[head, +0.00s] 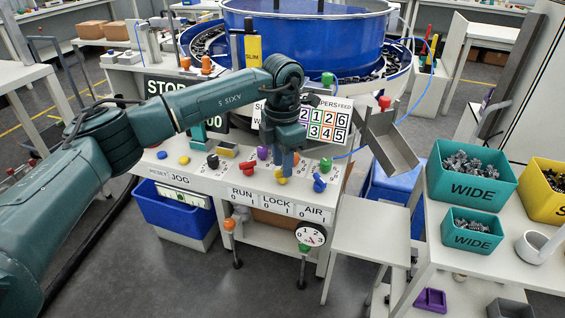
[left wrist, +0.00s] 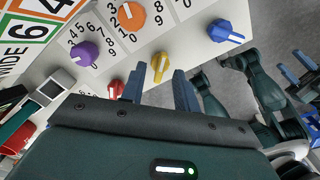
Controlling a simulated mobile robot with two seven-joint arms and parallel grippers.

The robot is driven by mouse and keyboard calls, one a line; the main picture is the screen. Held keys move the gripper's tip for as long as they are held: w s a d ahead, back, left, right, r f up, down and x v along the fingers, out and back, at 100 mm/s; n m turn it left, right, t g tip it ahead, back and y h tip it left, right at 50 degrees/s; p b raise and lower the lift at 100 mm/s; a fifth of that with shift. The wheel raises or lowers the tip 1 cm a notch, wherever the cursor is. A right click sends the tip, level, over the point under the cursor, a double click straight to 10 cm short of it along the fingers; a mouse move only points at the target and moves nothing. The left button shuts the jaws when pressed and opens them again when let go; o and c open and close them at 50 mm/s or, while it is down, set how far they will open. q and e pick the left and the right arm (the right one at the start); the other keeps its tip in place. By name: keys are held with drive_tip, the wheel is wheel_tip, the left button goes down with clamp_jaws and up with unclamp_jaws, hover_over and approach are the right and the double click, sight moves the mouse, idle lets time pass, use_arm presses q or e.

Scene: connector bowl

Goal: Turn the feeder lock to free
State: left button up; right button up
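The yellow knob (head: 281,178) sits above the LOCK label (head: 278,203) on the white panel, between a red knob and a blue knob. In the left wrist view the yellow knob (left wrist: 158,66) shows just beyond the gap between my fingertips. My left gripper (head: 289,168) points down over it. In the left wrist view my left gripper (left wrist: 158,85) is open, its blue fingers apart with nothing between them. I cannot tell whether they touch the knob. The wrist partly hides the panel. My right gripper (left wrist: 297,68) shows small at the right edge, its fingers apart.
The red RUN knob (head: 247,168) and the blue AIR knob (head: 319,183) stand close on either side. Purple (left wrist: 86,53) and orange (left wrist: 131,15) knobs sit behind. A metal chute (head: 390,140) is right of the panel. Teal WIDE bins (head: 472,190) stand farther right.

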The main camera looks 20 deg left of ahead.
use_arm(q)
wheel_tip(320, 180, up, 12)
idle(0.4)
drive_tip(key=shift+r, duration=0.1)
